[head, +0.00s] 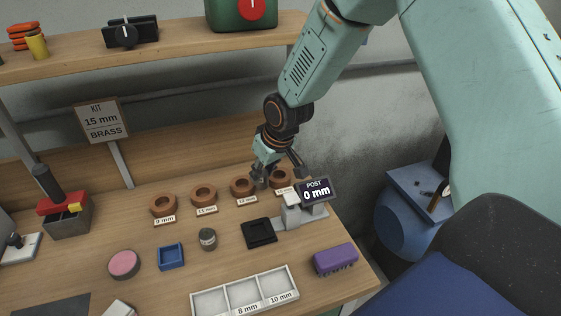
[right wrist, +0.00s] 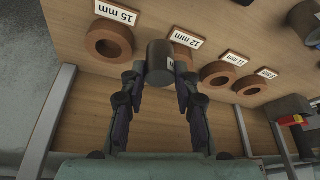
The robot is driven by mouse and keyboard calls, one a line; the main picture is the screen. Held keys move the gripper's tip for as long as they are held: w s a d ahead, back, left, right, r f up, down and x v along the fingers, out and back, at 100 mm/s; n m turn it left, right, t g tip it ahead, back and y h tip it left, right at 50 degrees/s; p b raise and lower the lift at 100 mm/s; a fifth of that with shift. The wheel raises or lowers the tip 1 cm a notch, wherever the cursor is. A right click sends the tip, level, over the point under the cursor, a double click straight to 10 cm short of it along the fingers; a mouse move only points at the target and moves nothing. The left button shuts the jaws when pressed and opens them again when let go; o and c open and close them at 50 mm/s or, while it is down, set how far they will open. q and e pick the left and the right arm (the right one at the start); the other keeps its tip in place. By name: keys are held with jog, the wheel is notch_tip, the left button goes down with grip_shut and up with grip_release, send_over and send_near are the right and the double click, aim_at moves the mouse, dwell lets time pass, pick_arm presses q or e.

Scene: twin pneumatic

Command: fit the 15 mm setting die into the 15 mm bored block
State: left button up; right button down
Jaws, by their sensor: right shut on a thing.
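My right gripper (head: 277,168) is shut on a dark grey cylinder, the setting die (right wrist: 160,62), which shows upright between the fingertips in the right wrist view (right wrist: 158,82). Its size mark cannot be read. The 15 mm bored block (right wrist: 110,43), a brown ring behind a "15 mm" label, is left of the held die there, apart from it in the picture. In the head view this block (head: 281,181) is at the row's right end, partly hidden by my gripper and a display. The held die is hard to make out there. My left gripper is not in view.
Other brown ring blocks stand left of it: 12 mm (head: 241,187), 11 mm (head: 204,195) and 9 mm (head: 163,206). A post display (head: 316,190) reading "0 mm" stands close in front. A second dark cylinder (head: 208,239), purple brush (head: 335,260) and white tray (head: 245,293) are nearer.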

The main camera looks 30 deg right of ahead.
jog(key=w+d, duration=0.1)
jog(key=d, duration=0.1)
jog(key=w+d, duration=0.1)
jog(key=d, duration=0.1)
jog(key=w+d, duration=0.1)
jog(key=d, duration=0.2)
jog(key=shift+d+f, duration=0.1)
jog(key=shift+w+f, duration=0.1)
jog(key=shift+f, duration=0.05)
jog(key=f, duration=0.1)
jog(key=f+b, duration=0.1)
jog(key=shift+s+f, duration=0.2)
jog(key=shift+f, duration=0.3)
jog(key=shift+w, duration=0.1)
jog(key=c, duration=1.3)
grip_release()
jog(key=shift+f, duration=0.1)
jog(key=o, duration=0.3)
jog(key=shift+r, duration=0.2)
